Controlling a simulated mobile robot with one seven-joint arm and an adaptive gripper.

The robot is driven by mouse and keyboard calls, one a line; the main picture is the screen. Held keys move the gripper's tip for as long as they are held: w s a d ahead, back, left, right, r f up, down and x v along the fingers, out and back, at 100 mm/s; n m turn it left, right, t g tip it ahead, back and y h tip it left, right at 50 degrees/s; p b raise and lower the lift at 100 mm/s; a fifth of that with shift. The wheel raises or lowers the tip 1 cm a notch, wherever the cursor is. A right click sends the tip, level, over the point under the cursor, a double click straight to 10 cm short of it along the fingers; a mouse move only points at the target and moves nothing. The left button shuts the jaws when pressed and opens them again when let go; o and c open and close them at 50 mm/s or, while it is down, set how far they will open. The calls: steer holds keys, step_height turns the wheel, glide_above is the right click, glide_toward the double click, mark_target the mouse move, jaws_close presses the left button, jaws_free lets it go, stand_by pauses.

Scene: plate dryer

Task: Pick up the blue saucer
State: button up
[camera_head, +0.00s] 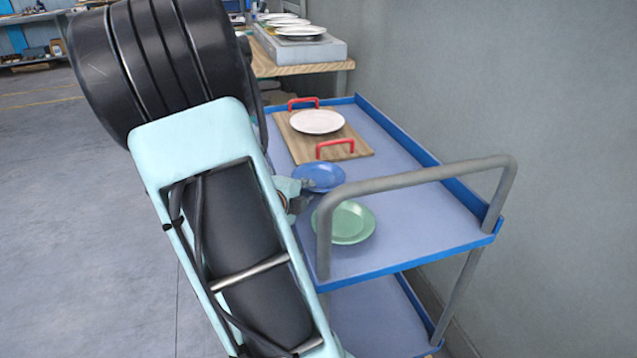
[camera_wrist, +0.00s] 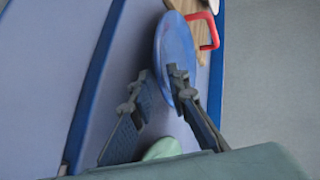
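The blue saucer (camera_head: 322,176) lies on the trolley's top shelf, between the wooden board and a green plate. In the wrist view the blue saucer (camera_wrist: 174,42) is just ahead of my fingers. My gripper (camera_head: 298,190) is at the saucer's near left edge in the head view, partly hidden by my arm. In the wrist view my gripper (camera_wrist: 162,76) is open, its fingertips apart. The right finger overlaps the saucer; the left one is beside its edge. I cannot tell whether either finger touches it.
The green plate (camera_head: 346,223) is close to my gripper, near the trolley's grey handle (camera_head: 420,178). A wooden board (camera_head: 350,139) with red handles carries a white plate (camera_head: 317,121). The trolley (camera_head: 440,222) has raised blue edges and stands by a wall. White plates stand on a table behind.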

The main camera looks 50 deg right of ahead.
jaws_close()
steer(key=shift+r, duration=0.25)
